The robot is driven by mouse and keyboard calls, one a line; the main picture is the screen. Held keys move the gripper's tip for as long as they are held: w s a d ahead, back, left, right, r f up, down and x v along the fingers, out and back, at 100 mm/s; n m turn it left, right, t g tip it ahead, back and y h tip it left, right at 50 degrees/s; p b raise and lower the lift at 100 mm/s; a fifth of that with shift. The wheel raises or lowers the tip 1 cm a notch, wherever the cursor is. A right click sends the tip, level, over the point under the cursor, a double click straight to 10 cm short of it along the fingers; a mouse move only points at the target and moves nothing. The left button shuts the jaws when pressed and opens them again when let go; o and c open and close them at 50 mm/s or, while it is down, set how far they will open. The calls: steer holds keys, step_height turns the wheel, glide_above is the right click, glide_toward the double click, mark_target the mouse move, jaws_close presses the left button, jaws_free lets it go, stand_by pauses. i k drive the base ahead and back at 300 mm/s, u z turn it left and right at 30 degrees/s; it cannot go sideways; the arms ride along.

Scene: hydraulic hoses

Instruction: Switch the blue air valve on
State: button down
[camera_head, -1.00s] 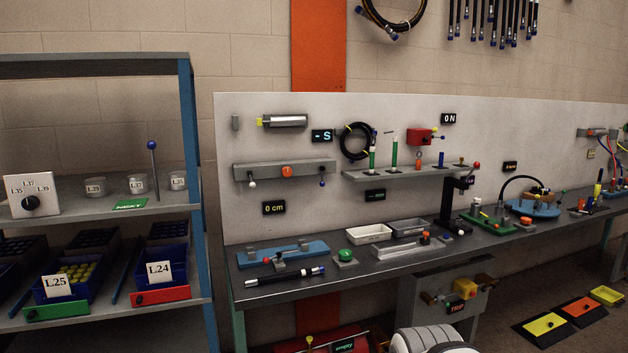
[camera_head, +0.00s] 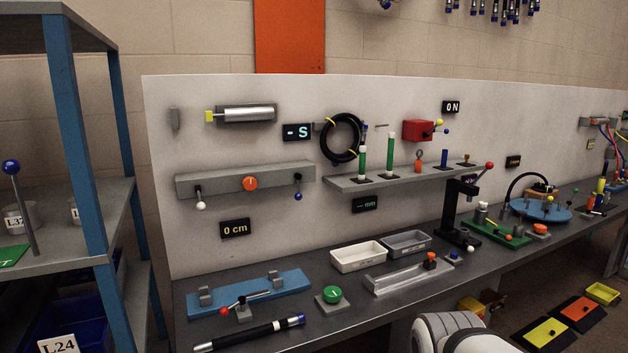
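A grey bar (camera_head: 222,184) is mounted on the white back panel above the bench. On it are a small lever with a blue ball end (camera_head: 298,190) hanging down at the right, an orange knob (camera_head: 250,183) in the middle and a lever with a white ball end (camera_head: 200,198) hanging down at the left. The blue-ended lever looks most like the blue air valve, but no label confirms this. My gripper is not in view; only a white part of me shows at the bottom.
A blue-posted shelf (camera_head: 80,130) stands close at left, carrying a blue-ball lever (camera_head: 12,168). Floor at right has coloured pads (camera_head: 548,326).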

mark_target(297, 196)
steer(key=u, duration=0.05)
steer(key=i, duration=1.35)
steer(key=u, duration=0.35)
